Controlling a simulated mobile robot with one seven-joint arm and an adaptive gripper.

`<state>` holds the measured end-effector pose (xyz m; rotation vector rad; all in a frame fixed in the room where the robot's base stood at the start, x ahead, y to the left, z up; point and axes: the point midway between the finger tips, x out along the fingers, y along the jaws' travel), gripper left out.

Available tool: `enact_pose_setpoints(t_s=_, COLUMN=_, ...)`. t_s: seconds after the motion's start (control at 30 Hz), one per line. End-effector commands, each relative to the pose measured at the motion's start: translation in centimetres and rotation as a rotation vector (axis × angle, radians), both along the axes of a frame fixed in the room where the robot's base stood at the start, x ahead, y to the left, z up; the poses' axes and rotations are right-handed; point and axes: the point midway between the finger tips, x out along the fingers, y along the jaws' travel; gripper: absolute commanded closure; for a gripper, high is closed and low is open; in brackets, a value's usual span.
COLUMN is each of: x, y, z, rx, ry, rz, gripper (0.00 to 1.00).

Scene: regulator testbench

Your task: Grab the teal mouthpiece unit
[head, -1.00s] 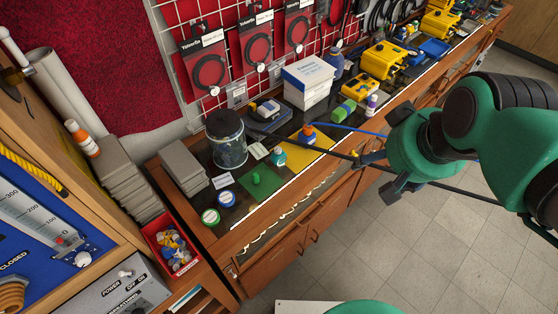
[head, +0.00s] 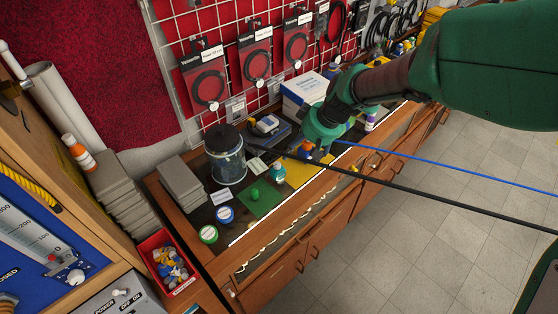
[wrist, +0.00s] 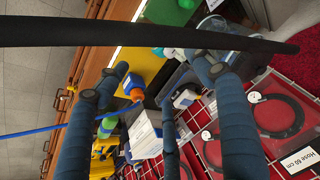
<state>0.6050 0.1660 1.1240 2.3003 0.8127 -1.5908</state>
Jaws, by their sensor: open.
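The small teal mouthpiece unit (head: 277,173) stands on the counter between the green mat and the yellow mat in the head view. A blue bottle with an orange part (wrist: 134,86) shows near the left finger.
A black hose (head: 400,187) and a blue hose (head: 450,166) cross in front of the counter. A dark-lidded clear jar (head: 228,165) stands left of the teal unit. A green object (head: 254,194) is on the green mat. White boxes (head: 306,90) stand behind my gripper.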

Motion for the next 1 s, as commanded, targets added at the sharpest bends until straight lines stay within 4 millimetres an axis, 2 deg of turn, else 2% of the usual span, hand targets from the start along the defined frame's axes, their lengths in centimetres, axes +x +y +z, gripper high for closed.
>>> enact_pose_setpoints(t_s=0.03, x=0.8, y=0.7, z=-1.7, rx=0.000, ry=0.006, rz=0.018, gripper=0.32)
enact_pose_setpoints(t_s=0.1, x=1.7, y=1.5, z=-3.4, rx=0.002, ry=0.009, rz=0.040, gripper=0.32)
enact_pose_setpoints(t_s=0.3, x=3.2, y=2.7, z=-6.5, rx=0.002, ry=0.010, rz=0.075, gripper=0.32)
enact_pose_setpoints(t_s=0.8, x=3.5, y=3.0, z=-7.1, rx=0.003, ry=0.010, rz=0.081, gripper=0.32)
enact_pose_setpoints(t_s=1.0, x=3.8, y=3.5, z=-8.7, rx=0.001, ry=0.011, rz=0.083, gripper=0.32)
